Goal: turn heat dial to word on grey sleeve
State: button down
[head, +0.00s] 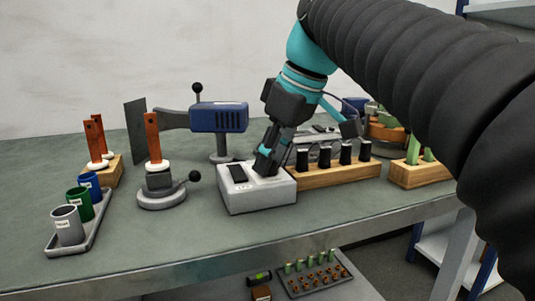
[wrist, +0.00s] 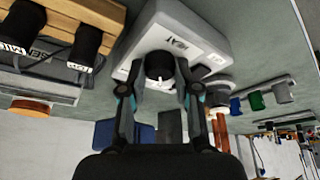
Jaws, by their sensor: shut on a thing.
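The heat box (head: 255,199) is a light grey block on the bench with a dark panel on its left top. In the wrist view the round black heat dial (wrist: 159,66) has a white pointer mark and sits on the box face, near a label that seems to read "HEAT". My gripper (head: 266,163) reaches down onto the box; in the wrist view its fingers (wrist: 158,80) are shut on the dial from both sides. The grey sleeve (head: 67,226) stands upright in a tray at left with a white label; its word is too small to read.
Green (head: 79,205) and blue (head: 90,186) sleeves share the tray (head: 83,238). A wooden block (head: 335,176) with several black pieces stands close right of the box. A round stand (head: 161,199) with a lever is to its left. The front bench is clear.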

jog(key=m+t+h+p, duration=0.1)
jog(key=m, duration=0.3)
jog(key=shift+s+a+r, duration=0.1)
jog(key=shift+a, duration=0.05)
jog(key=m+h+p, duration=0.1)
jog(key=m, duration=0.1)
jog(key=m+h+p, duration=0.1)
jog(key=m, duration=0.1)
jog(key=shift+a+m+t, duration=0.1)
jog(key=shift+m+t, duration=0.2)
jog(key=shift+m, duration=0.1)
jog(key=m+p, duration=0.1)
jog(key=m, duration=0.1)
jog(key=m+h, duration=0.1)
jog(key=m, duration=0.1)
jog(key=shift+a+h+p, duration=0.1)
jog(key=shift+h+p, duration=0.2)
jog(key=shift+p, duration=0.1)
jog(key=shift+m+h+p, duration=0.45)
jog(key=shift+m+h, duration=0.05)
jog(key=shift+m, duration=1.2)
jog(key=c, duration=0.9)
grip_release()
jog(key=shift+o, duration=0.2)
